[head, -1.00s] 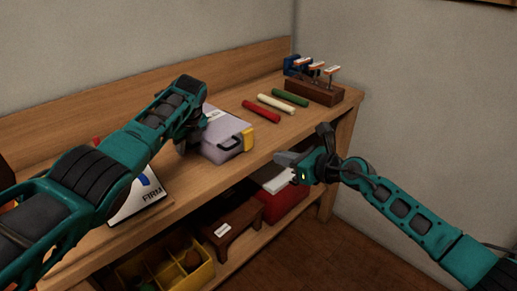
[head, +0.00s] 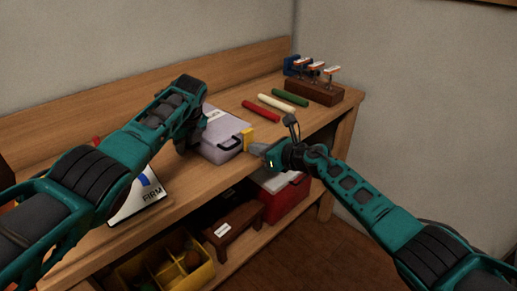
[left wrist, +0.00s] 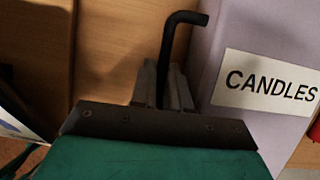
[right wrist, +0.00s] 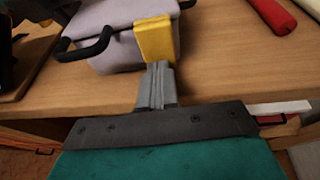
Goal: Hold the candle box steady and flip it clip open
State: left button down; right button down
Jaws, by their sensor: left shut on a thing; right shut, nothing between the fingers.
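The candle box (head: 218,148) is a lilac-grey box with black handles on the shelf top. Its white "CANDLES" label (left wrist: 272,84) shows in the left wrist view. The yellow clip (right wrist: 154,40) is on the box's side; it also shows in the head view (head: 248,138). My left gripper (head: 184,146) is at the box's left side, shut on a black handle (left wrist: 172,50). My right gripper (right wrist: 158,68) is shut and empty, with its fingertips at the clip's lower edge. I cannot tell whether they touch it.
Red, cream and green candles (head: 276,103) lie behind the box. A wooden block (head: 314,92) with small tagged pieces stands at the far end. A "FIRM" sign (head: 140,200) is at the left. Below are a yellow tray (head: 192,280), brown stool (head: 234,226) and red container (head: 284,200).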

jog(key=shift+w, duration=0.1)
jog(key=shift+w+a+f, duration=0.15)
jog(key=shift+a+f, duration=0.05)
jog(key=shift+a, duration=0.1)
jog(key=shift+r, duration=0.15)
pick_arm(q)
jog(key=shift+d, duration=0.1)
pick_arm(e)
jog(key=shift+r, duration=0.8)
jog(key=shift+a, duration=0.1)
